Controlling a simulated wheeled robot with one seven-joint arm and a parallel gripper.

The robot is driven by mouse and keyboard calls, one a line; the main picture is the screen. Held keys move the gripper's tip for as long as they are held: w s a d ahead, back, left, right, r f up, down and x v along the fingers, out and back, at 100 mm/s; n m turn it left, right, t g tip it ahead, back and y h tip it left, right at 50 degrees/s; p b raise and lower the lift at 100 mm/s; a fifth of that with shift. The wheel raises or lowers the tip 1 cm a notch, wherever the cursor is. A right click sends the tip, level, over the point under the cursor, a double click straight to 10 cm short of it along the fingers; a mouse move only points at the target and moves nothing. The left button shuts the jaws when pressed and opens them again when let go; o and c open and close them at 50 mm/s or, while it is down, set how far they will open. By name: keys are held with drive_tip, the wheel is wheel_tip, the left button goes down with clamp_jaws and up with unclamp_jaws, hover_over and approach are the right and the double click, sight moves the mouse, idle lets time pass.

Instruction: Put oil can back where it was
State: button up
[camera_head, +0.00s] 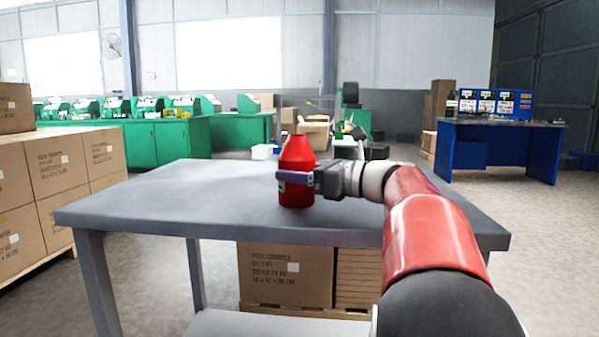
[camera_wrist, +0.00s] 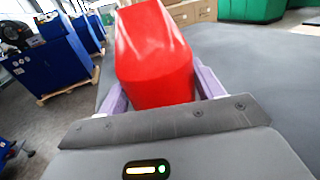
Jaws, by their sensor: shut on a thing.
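The oil can is a red bottle-shaped can (camera_head: 297,158) with a narrower top, upright at the grey table (camera_head: 180,195). My gripper (camera_head: 296,177) reaches in from the right and is shut around the can's middle. In the wrist view the red can (camera_wrist: 152,55) fills the space between the two purple fingers of my gripper (camera_wrist: 158,92). The can's base appears at or just above the tabletop; I cannot tell whether it touches.
The tabletop left of the can is bare. Stacked cardboard boxes (camera_head: 62,170) stand at the left, and a box (camera_head: 285,273) sits beneath the table. Green benches (camera_head: 165,140) with machines line the back. A blue workbench (camera_head: 500,135) stands at the right.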

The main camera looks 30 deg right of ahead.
drive_tip(key=o, duration=1.1)
drive_tip(key=shift+r, duration=0.2)
drive_tip(key=p+v, duration=0.1)
drive_tip(key=v, duration=1.1)
